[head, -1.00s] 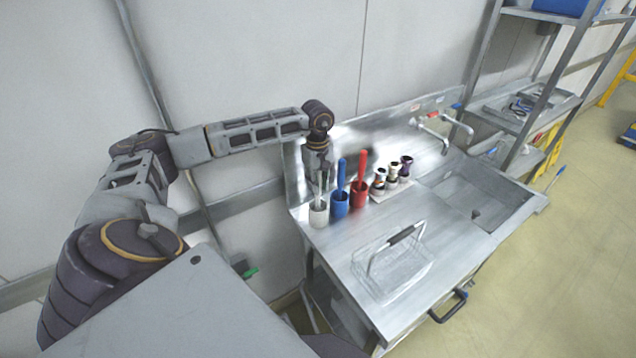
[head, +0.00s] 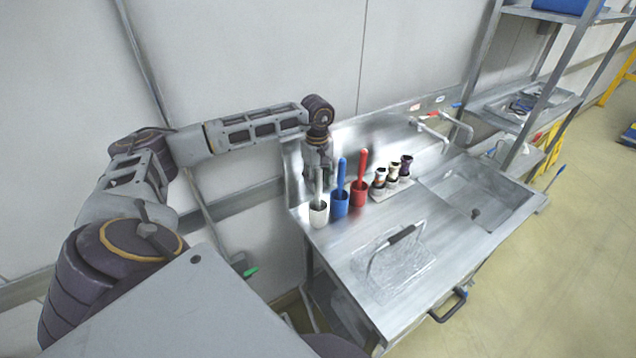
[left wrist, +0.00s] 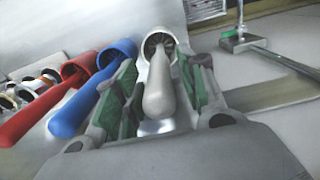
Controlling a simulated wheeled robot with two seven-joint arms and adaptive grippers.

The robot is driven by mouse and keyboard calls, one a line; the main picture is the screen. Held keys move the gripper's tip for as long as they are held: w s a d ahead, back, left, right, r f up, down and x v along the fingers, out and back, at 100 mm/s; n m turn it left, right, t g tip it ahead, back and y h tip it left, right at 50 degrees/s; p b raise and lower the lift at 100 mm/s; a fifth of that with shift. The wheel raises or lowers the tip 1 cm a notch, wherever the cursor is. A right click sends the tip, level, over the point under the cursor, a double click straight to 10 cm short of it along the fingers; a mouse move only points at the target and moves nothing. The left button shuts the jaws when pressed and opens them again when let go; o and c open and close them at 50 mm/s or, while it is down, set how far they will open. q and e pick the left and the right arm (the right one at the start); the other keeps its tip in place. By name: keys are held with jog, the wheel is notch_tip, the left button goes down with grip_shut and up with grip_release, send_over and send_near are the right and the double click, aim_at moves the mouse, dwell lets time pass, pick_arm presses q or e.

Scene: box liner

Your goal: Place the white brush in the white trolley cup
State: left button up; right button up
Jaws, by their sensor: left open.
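The white cup (head: 319,216) stands at the left end of the cup row on the steel counter. The white brush (head: 318,184) stands upright in it, with its handle up; in the left wrist view the handle (left wrist: 160,88) points at the camera and the bristles sit inside the cup's rim (left wrist: 146,50). My left gripper (head: 318,172) is above the cup, fingers pointing down. In the left wrist view its green-padded fingers are apart on either side of the handle, with the handle free between them. My right gripper is out of view.
A blue brush in a blue cup (head: 340,206) and a red brush in a red cup (head: 359,196) stand close by on the right. The wall is close behind.

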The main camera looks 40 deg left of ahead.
pick_arm(q)
notch_tip(320, 180, up, 10)
jog(key=shift+f+b, duration=0.1)
jog(key=shift+b, duration=1.15)
jog(key=shift+a+r, duration=0.1)
jog(key=shift+r, duration=0.45)
